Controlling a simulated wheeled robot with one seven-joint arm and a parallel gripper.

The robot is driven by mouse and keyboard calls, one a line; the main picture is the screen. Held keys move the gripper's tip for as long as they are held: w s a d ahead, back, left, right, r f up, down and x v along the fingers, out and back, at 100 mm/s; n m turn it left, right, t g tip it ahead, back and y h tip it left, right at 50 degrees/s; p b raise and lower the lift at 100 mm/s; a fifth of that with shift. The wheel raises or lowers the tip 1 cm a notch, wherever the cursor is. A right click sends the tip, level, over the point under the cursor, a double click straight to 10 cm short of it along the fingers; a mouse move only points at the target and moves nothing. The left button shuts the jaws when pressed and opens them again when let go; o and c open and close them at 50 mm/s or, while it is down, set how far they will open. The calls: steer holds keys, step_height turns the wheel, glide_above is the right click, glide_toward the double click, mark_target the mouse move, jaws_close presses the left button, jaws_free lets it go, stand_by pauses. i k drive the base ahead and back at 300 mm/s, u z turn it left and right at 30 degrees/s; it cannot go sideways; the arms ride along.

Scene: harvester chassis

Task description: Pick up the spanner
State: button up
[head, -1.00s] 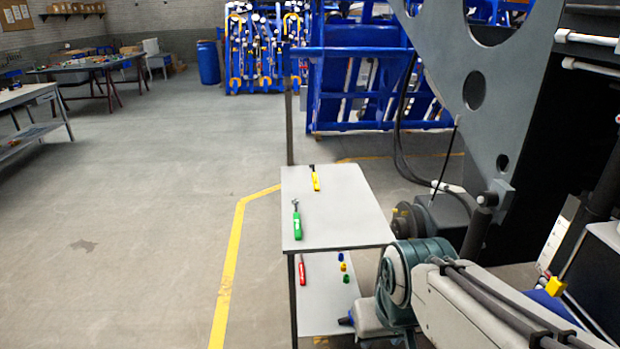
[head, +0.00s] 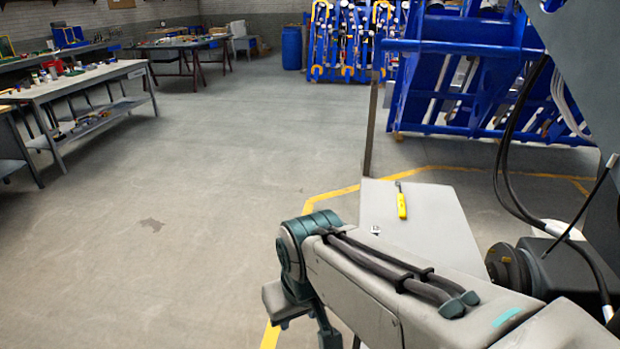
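A yellow-handled tool (head: 402,205) with a thin metal head pointing away lies on the light grey top of a small table (head: 435,217). A small dark and white piece (head: 376,230) shows on the same top just beyond my arm; it may be the head of the green-handled tool seen earlier. I cannot tell from shape which tool is the spanner. My arm crosses in front of the table and hides its near part and lower shelf.
A large dark machine with hanging cables (head: 525,170) stands close on the right of the table. A blue frame (head: 480,80) stands behind. A workbench (head: 95,80) with items is at the left. The floor left of the yellow line (head: 332,194) is clear.

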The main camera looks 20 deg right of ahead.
mark_target(400, 199)
steer(key=u, duration=0.2)
steer(key=i, duration=1.95)
steer(key=z, duration=0.85)
steer(key=i, duration=0.85)
steer(key=z, duration=1.55)
steer(key=i, duration=0.45)
steer(key=z, duration=0.3)
